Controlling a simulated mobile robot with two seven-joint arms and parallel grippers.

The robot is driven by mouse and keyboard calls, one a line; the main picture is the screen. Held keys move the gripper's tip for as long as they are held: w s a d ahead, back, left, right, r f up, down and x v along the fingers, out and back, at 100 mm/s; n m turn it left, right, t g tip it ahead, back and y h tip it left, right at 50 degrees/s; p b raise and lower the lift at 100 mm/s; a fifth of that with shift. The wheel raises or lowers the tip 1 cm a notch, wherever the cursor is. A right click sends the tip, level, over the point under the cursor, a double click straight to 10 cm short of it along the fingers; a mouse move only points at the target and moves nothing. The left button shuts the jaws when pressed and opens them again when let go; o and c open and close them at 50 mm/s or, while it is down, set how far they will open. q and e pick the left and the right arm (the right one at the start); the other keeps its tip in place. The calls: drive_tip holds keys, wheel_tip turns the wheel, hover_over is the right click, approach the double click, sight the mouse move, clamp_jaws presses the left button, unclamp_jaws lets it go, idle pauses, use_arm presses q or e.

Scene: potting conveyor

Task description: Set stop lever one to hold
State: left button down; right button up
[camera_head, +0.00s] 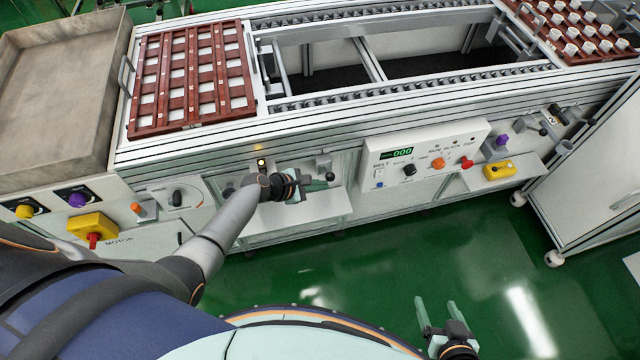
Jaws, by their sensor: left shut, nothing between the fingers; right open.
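My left gripper (322,184) is shut and empty in front of the conveyor's front panel. A small grey lever fitting (323,161), which looks like stop lever one, shows on the panel just above its fingertips. A dark knob (330,177) shows right at the fingertips; I cannot tell whether they touch it. The gripper and wrist hide part of this fitting, and its hold marking cannot be read. A lit yellow lamp (262,163) is on the panel left of it. My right gripper (438,312) is open and empty over the green floor at the bottom right.
A white control box (425,155) with a display, knobs and a red lever is right of the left gripper. A second lever fitting (556,112) is further right. A red-brown tray (137,112) lies on the conveyor. A grey shelf (318,208) is below the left gripper.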

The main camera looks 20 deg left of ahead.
idle(0.3)
use_arm(q)
drive_tip(key=p+v, duration=0.4)
drive_tip(key=v, duration=0.8)
drive_tip(key=shift+a, duration=0.2)
drive_tip(key=shift+s+r, duration=0.15)
drive_tip(key=s+d+f+m+y, duration=0.2)
drive_tip(key=s+f+m, duration=0.1)
drive_tip(key=s+m, duration=0.65)
drive_tip(key=s+d+r+m+t+y, duration=0.1)
drive_tip(key=s+d+r+m, duration=0.3)
drive_tip(key=m, duration=1.1)
drive_tip(key=shift+s+d+y, duration=0.3)
drive_tip(key=shift+s+y, duration=0.1)
drive_tip(key=shift+s, duration=0.25)
drive_tip(key=shift+r+m, duration=0.1)
drive_tip(key=shift+m, duration=0.15)
